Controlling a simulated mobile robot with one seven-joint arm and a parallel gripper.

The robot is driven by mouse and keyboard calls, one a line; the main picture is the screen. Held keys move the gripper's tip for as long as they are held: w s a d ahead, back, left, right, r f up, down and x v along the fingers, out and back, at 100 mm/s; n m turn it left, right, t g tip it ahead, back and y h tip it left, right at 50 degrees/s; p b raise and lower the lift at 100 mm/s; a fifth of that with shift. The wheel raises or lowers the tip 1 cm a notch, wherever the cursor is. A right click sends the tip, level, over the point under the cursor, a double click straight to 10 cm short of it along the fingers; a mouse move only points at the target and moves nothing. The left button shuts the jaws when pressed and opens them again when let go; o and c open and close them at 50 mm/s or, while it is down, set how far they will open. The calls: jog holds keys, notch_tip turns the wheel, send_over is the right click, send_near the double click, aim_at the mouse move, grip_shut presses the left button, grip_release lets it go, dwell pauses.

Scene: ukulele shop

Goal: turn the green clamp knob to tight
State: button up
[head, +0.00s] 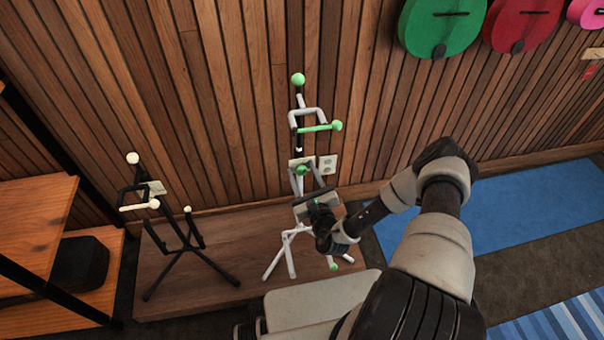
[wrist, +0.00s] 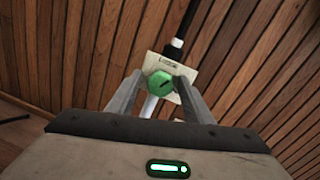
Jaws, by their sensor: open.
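The green clamp knob (head: 302,170) sits on the post of a white stand (head: 279,262) with green-tipped arms. In the wrist view the knob (wrist: 159,83) is round, with a short dark mark slanting up to the right. A pale plate (wrist: 182,66) with small, unreadable dark print lies behind it. My gripper (head: 306,179) is open, its fingers pointing at the knob. In the wrist view one finger is left of the knob and one right, with the knob between their tips. I cannot tell whether either finger touches it.
A black stand (head: 187,255) with cream-tipped arms stands to the left on the same low wooden platform (head: 222,237). A slatted wood wall (head: 225,110) is close behind, with an outlet (head: 327,164). A wooden shelf (head: 40,225) is at far left. Blue mats lie right.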

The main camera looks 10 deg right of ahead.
jog(key=shift+w, duration=0.35)
jog(key=c, duration=1)
jog(key=shift+r+m+p, duration=0.1)
jog(key=shift+m+p, duration=0.3)
jog(key=shift+m, duration=1.2)
jog(key=shift+a, duration=0.1)
jog(key=o, duration=1)
jog(key=shift+s, duration=0.2)
